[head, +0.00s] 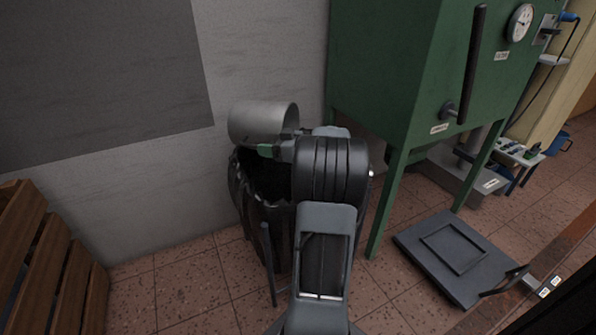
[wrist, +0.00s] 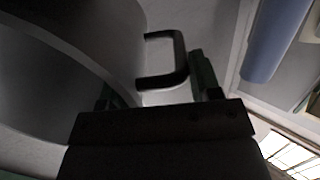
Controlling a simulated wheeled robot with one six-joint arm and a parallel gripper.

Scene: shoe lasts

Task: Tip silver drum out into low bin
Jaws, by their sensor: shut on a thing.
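The silver drum (head: 258,122) is a smooth metal cylinder, tipped over on its side above a dark bin lined with black plastic (head: 246,212). In the wrist view the drum (wrist: 115,30) fills the upper left, with a curved rim beside a dark area. Its black handle (wrist: 182,60) shows between my fingers. My gripper (head: 285,145) is shut on the drum, at the handle side, to the drum's right. My wrist and arm hide part of the bin. Whether anything is inside the drum cannot be seen.
A green machine cabinet (head: 388,65) on legs stands close to the right of my arm. A wooden slatted crate (head: 45,250) is at the lower left. A grey platform (head: 455,255) lies on the tiled floor at right. The grey wall is just behind the drum.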

